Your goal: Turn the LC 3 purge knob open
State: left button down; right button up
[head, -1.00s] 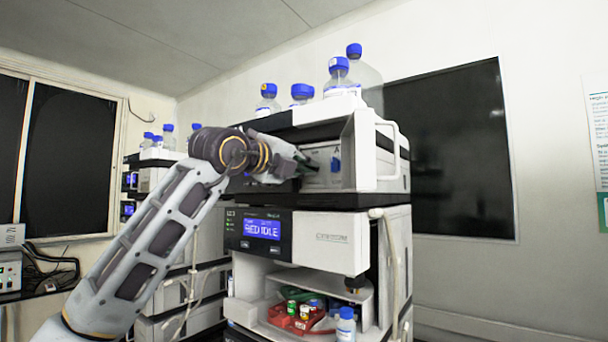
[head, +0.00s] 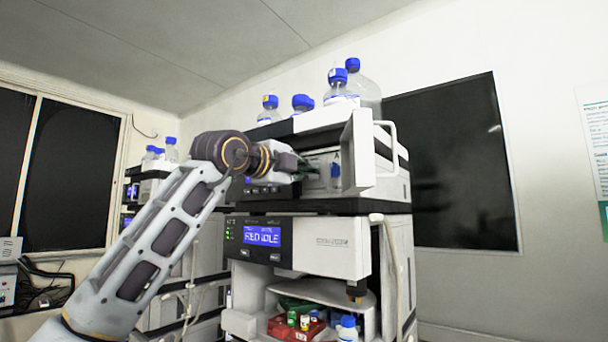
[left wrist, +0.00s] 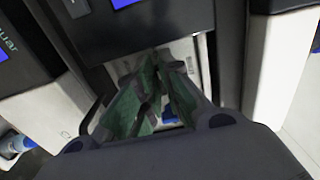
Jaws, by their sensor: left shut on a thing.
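My left gripper (head: 306,171) reaches the open front bay of the upper module of the liquid chromatograph (head: 325,242). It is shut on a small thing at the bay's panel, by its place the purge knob. The fingers hide the knob, so its turn angle cannot be read. In the left wrist view the gripper (left wrist: 156,62) shows its green-padded fingers drawn close together at the pale panel (left wrist: 185,55). A blue part (head: 335,171) on the panel sits just right of the fingertips in the head view. My right gripper is not in view.
The white door (head: 358,152) of the bay stands open right of the gripper. Bottles with blue caps (head: 340,82) stand on top. The blue display (head: 262,236) reads IDLE. Red vial trays (head: 295,327) lie below. Another stack (head: 148,185) stands behind my arm.

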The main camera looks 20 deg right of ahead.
pick_arm(q)
jog(key=c, duration=1.6)
grip_release()
jog(key=shift+a, duration=0.1)
jog(key=shift+a, duration=0.1)
jog(key=v, duration=1.1)
jog(key=shift+s+a, duration=0.25)
jog(key=shift+s, duration=0.05)
